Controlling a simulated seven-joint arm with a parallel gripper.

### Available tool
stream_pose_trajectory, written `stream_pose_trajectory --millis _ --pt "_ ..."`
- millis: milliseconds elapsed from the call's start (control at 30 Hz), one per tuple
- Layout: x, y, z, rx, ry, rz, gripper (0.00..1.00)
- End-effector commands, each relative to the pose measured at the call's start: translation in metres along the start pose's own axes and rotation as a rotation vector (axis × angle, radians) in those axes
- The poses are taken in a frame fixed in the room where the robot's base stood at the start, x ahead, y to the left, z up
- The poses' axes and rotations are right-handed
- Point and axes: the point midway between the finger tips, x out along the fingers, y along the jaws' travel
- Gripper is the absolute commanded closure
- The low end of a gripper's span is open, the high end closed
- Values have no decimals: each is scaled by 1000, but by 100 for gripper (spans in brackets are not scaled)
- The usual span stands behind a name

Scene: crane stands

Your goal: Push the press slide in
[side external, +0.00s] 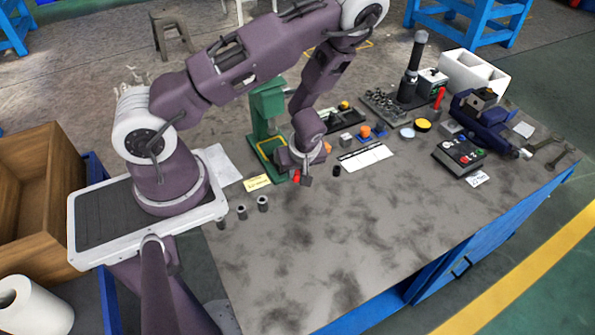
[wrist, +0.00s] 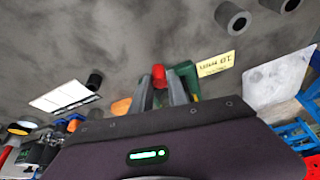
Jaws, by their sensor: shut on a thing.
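The green press (side external: 267,108) stands upright on the bench, just beyond my gripper in the side view. Its green base also shows beside my right finger in the wrist view (wrist: 187,75). A red knob (wrist: 159,76) sits between my fingertips, low in front of the press; it shows small in the side view (side external: 297,177). My gripper (wrist: 161,90) is shut on this red knob, with a finger on each side. In the side view my gripper (side external: 303,179) points down close to the bench top. My wrist hides part of the press base and the slide.
A black cylinder (side external: 336,171) and a white card (side external: 365,157) lie to the right. The front middle of the bench is clear.

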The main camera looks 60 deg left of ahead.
Motion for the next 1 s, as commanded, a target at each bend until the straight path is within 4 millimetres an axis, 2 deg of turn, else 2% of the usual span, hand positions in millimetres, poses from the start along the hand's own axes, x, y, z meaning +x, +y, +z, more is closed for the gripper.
stream_pose_trajectory --millis 200,300,433,700,733,800,833,1000 --pt "18 -10 -44 -10 1 -3 100" --pt "24 -13 -59 -8 1 -1 100" --pt "28 -15 -68 -5 1 -1 100" --pt "29 -16 -70 -7 5 -3 100" --pt "29 -16 -70 -7 5 -3 76" --pt "28 -16 -70 -6 4 -2 63" --pt "28 -16 -69 -6 4 -2 59" --pt "28 -15 -68 -4 2 -1 59"
